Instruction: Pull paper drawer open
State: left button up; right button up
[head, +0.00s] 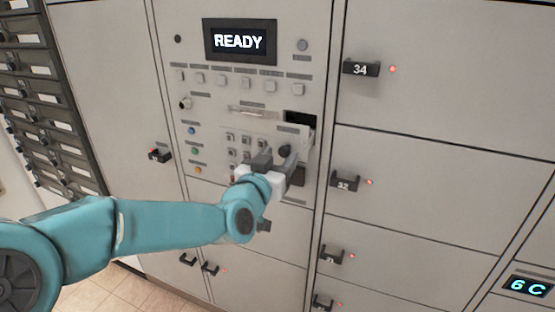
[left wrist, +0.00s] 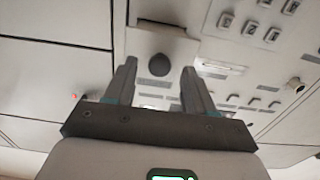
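The paper drawer (head: 302,143) is in the right part of the grey control panel, with a dark gap above its front. It looks to stand out a little from the panel. Its round dark knob (head: 284,151) is on the front. My left gripper (head: 276,162) is right in front of the knob. In the left wrist view, the drawer front (left wrist: 150,42) and knob (left wrist: 158,64) show between the two spread fingers of my left gripper (left wrist: 159,72), with space on both sides of the knob. My right gripper is not in view.
A screen reading READY (head: 239,41) is above a row of buttons. A keypad (head: 240,140) is left of the drawer. Locker doors with dark handles, such as 34 (head: 361,69) and 32 (head: 346,179), are at the right. Dark mail slots (head: 45,100) are at the far left.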

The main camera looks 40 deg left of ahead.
pick_arm(q)
jog(key=shift+w, duration=0.15)
jog(key=shift+s+d+f, duration=0.1)
jog(key=shift+s, duration=0.15)
jog(key=b+v, duration=0.3)
jog(key=v, duration=1.3)
jog(key=shift+w, duration=0.1)
